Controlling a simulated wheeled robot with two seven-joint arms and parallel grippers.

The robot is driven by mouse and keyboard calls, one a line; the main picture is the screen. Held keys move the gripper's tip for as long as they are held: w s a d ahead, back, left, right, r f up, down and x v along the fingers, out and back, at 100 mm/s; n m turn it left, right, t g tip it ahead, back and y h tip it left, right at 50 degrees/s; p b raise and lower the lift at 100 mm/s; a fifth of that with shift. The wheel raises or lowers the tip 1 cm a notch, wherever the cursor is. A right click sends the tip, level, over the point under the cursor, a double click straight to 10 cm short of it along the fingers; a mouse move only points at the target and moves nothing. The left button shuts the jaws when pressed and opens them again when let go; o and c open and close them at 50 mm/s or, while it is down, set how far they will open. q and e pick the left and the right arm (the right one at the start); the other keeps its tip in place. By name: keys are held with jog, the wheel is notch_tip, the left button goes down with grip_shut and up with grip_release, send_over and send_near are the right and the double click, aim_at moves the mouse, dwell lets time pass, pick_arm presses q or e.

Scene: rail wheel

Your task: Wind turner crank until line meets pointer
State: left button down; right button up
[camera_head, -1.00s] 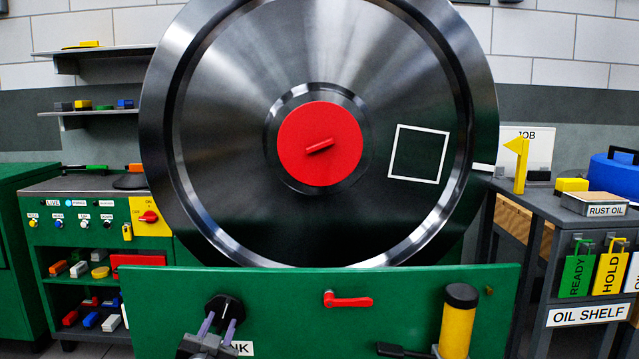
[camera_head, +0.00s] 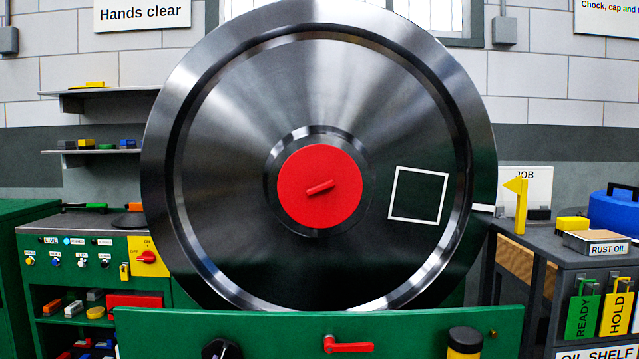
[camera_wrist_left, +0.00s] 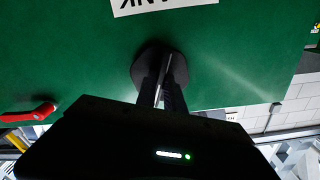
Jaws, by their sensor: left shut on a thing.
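The big steel wheel (camera_head: 230,130) fills the middle of the head view, with a red hub cap (camera_head: 320,175) and a white square outline on its face. A short white line (camera_head: 483,208) lies at the wheel's right edge. The yellow flag-shaped pointer (camera_head: 517,205) stands just right of it, with a small gap between. The dark round turner crank (camera_head: 221,349) on the green panel is cut by the bottom edge. In the left wrist view, my left gripper (camera_wrist_left: 163,92) is shut on the crank (camera_wrist_left: 152,60); its grip is partly hidden. My right gripper is not in view.
The green panel (camera_head: 420,330) crosses in front of the wheel, with a red lever (camera_head: 347,347) and a yellow cylinder with a black cap (camera_head: 464,341). A switch cabinet (camera_head: 90,280) stands left; a grey oil shelf (camera_head: 560,262) stands right.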

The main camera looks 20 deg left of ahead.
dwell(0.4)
pick_arm(q)
jog(key=m, duration=0.4)
jog(key=shift+m, duration=0.3)
jog(key=m+p, duration=0.1)
jog(key=m, duration=0.2)
jog(key=shift+m, duration=0.3)
jog(key=c, duration=1.3)
grip_release()
jog(key=shift+s, duration=0.1)
jog(key=shift+v, duration=3.45)
